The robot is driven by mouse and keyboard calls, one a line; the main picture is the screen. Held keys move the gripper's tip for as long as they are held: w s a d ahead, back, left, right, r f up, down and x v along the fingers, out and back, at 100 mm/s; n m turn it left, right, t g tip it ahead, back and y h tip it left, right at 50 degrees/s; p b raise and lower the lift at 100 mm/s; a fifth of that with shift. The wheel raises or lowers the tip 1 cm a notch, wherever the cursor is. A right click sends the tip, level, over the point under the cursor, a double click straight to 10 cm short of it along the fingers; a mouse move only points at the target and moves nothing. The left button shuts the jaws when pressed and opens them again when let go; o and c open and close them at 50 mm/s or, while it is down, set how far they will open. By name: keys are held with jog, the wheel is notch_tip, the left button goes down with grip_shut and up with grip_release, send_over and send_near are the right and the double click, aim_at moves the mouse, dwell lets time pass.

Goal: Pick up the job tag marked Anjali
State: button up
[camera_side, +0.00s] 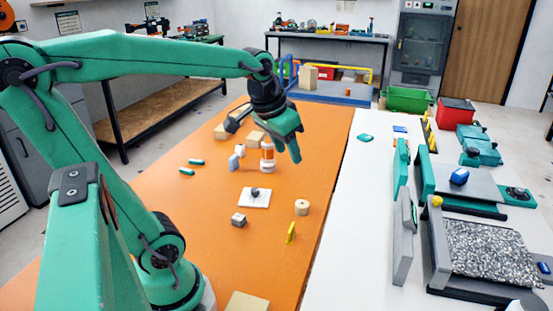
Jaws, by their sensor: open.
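I cannot read any lettering in this view, so I cannot tell which thing is the job tag marked Anjali. Small flat or card-like pieces in view are a yellow upright piece (290,232) near the orange table's right edge, a white square plate with a dark knob (255,197), and a teal flat piece (365,137) on the white surface. My gripper (267,135) is open above the far part of the orange table, with nothing seen held. Its teal finger hangs beside an orange-and-white bottle (267,160); I cannot tell whether they touch.
Wooden blocks (256,138) lie behind the bottle. The table's near middle is mostly clear.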

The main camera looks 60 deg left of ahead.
jog(key=w+a+f+n+g, duration=0.1)
jog(key=w+a+n, duration=0.1)
jog(key=w+a, duration=0.6)
jog(key=n+g+h, duration=0.1)
jog(key=n+g, duration=0.2)
jog(key=n, duration=0.1)
send_over(233, 157)
notch_tip(233, 157, down, 18)
jog(key=shift+d+f, duration=0.1)
jog(key=shift+f, duration=1.45)
jog(key=shift+f, duration=0.1)
jog(key=shift+s+f, duration=0.15)
jog(key=shift+f, duration=2.35)
jog(key=shift+c, duration=0.4)
